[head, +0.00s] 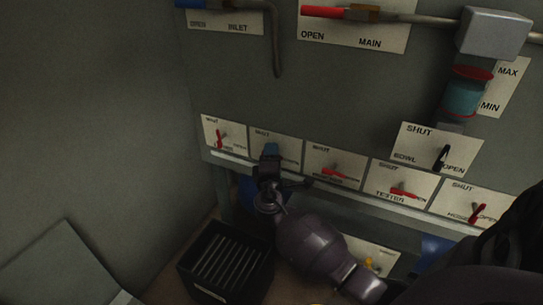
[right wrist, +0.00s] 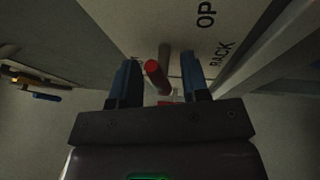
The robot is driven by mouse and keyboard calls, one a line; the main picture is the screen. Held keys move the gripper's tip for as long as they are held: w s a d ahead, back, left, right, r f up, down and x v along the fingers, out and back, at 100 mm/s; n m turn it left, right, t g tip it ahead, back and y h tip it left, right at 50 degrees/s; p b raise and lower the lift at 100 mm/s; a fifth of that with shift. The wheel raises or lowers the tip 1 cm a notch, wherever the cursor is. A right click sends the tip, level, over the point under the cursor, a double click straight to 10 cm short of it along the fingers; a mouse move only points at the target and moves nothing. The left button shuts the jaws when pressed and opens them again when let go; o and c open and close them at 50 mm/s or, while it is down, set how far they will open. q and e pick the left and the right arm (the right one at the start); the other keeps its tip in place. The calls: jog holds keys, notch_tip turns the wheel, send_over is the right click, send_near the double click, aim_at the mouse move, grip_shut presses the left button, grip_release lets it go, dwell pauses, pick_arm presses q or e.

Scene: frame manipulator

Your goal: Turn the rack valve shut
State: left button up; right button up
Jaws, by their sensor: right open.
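The rack valve's plate (head: 290,146) is the second from the left in the lower row; its "RACK" lettering shows in the right wrist view (right wrist: 222,52). The valve's red-tipped lever (right wrist: 154,72) stands out from the panel. My right gripper (head: 271,149) is in front of this plate and hides the lever in the head view. In the right wrist view its blue fingers (right wrist: 158,78) are open, one on each side of the lever, with gaps showing on both sides. My left gripper is not in view.
Neighbouring plates carry red levers, at the far left (head: 219,138) and to the right (head: 335,172). A pale ledge (head: 330,185) runs under the row. A black slotted box (head: 226,262) stands below. An inlet pipe (head: 276,50) hangs above.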

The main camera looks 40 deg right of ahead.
grip_shut()
